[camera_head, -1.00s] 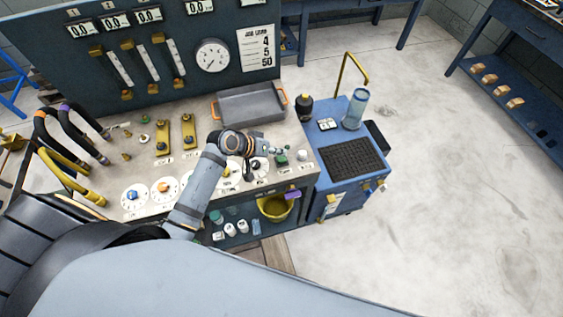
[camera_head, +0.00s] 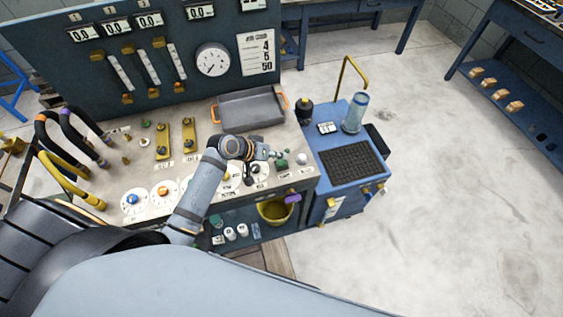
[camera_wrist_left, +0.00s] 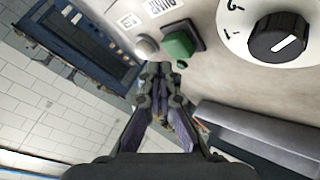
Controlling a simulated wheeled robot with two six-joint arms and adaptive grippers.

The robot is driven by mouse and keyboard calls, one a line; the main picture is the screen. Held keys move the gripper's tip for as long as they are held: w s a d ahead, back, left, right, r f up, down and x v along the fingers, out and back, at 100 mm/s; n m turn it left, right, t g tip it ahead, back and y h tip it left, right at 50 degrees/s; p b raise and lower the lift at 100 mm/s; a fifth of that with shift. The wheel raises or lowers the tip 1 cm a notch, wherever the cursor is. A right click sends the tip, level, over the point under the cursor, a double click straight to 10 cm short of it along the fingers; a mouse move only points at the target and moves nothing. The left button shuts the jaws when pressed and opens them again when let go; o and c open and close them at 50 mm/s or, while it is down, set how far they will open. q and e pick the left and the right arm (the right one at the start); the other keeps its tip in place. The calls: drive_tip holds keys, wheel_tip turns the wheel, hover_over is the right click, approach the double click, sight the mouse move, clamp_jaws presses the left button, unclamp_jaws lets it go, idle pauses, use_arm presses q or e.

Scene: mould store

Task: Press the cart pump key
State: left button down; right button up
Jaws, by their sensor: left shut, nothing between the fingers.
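A green square key (camera_head: 282,163) sits on the front right of the bench's control panel. It also shows in the left wrist view (camera_wrist_left: 183,44), beside a round pale button (camera_wrist_left: 146,46) and a label that seems to read PUMP (camera_wrist_left: 163,6). The pale button is at the panel's right end in the head view (camera_head: 301,159). My left gripper (camera_head: 277,155) is shut and empty, close by the green key. In the wrist view its fingertips (camera_wrist_left: 160,68) lie just short of both buttons; I cannot tell whether they touch. My right gripper is not in view.
A grey tray (camera_head: 252,107) lies behind my gripper. A black-knobbed dial (camera_wrist_left: 279,38) is close by.

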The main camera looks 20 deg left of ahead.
sight(279, 163)
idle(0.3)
use_arm(q)
drive_tip(key=shift+f, duration=0.4)
drive_tip(key=shift+f+b, duration=0.3)
drive_tip(key=shift+f, duration=0.2)
idle(0.5)
drive_tip(key=shift+r, duration=0.1)
drive_tip(key=shift+r+p, duration=0.9)
drive_tip(key=shift+p, duration=0.2)
wheel_tip(279, 163, up, 6)
drive_tip(key=p, duration=0.5)
drive_tip(key=shift+p, duration=0.4)
